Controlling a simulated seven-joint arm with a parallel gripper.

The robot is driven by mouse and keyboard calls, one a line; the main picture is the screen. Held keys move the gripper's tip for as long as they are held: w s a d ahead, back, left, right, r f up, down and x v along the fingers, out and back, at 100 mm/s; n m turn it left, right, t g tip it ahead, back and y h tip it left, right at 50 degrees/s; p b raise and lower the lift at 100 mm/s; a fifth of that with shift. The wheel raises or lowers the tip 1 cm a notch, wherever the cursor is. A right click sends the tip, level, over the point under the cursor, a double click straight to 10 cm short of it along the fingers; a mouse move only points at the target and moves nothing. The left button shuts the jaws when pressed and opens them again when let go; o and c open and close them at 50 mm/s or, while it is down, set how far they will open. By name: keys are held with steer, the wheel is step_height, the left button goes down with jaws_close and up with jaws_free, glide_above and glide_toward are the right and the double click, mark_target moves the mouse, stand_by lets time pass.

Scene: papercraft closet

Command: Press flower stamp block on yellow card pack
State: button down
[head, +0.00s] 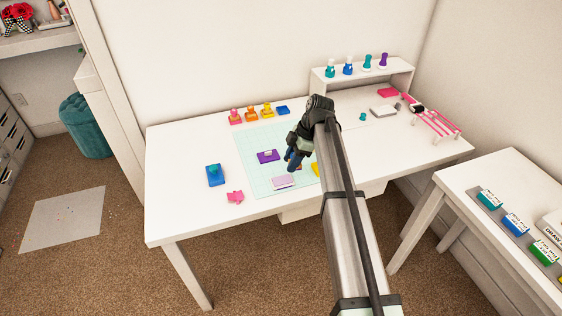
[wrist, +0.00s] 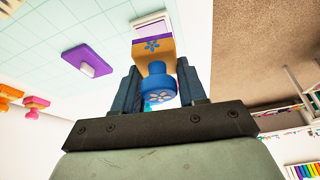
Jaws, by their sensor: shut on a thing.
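My gripper (wrist: 160,85) is shut on the flower stamp block (wrist: 153,50), with its fingers on either side of the round blue handle, which bears a pale flower. The block's body is tan with a blue flower on its side. In the head view my gripper (head: 293,160) is over the right part of the cutting mat; I cannot make out the stamp there. A yellow sliver, apparently the yellow card pack (head: 316,169), shows just right of my gripper, mostly hidden behind my arm. I cannot tell the gap between stamp and pack.
The pale cutting mat (head: 252,180) also bears a dark purple pack (head: 268,156) and a lilac pack (head: 283,181). A blue block (head: 214,175) and a pink piece (head: 235,197) lie left of the mat. Several coloured stamps stand behind it. A shelf (head: 345,77) with bottles is at the back right.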

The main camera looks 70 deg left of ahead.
steer(key=shift+m, duration=0.4)
steer(key=w, duration=0.4)
steer(key=w+a, duration=0.1)
steer(key=w, duration=0.3)
steer(key=w+a, duration=0.1)
steer(key=w, duration=0.4)
steer(key=shift+w, duration=0.1)
steer(key=shift+w+a+n, duration=0.1)
steer(key=shift+a+n, duration=0.25)
steer(key=shift+n, duration=0.05)
steer(key=shift+d+r+n, duration=0.1)
steer(key=shift+d+n, duration=0.35)
steer(key=shift+n, duration=0.35)
steer(key=shift+f, duration=2.3)
steer(key=shift+f, duration=0.8)
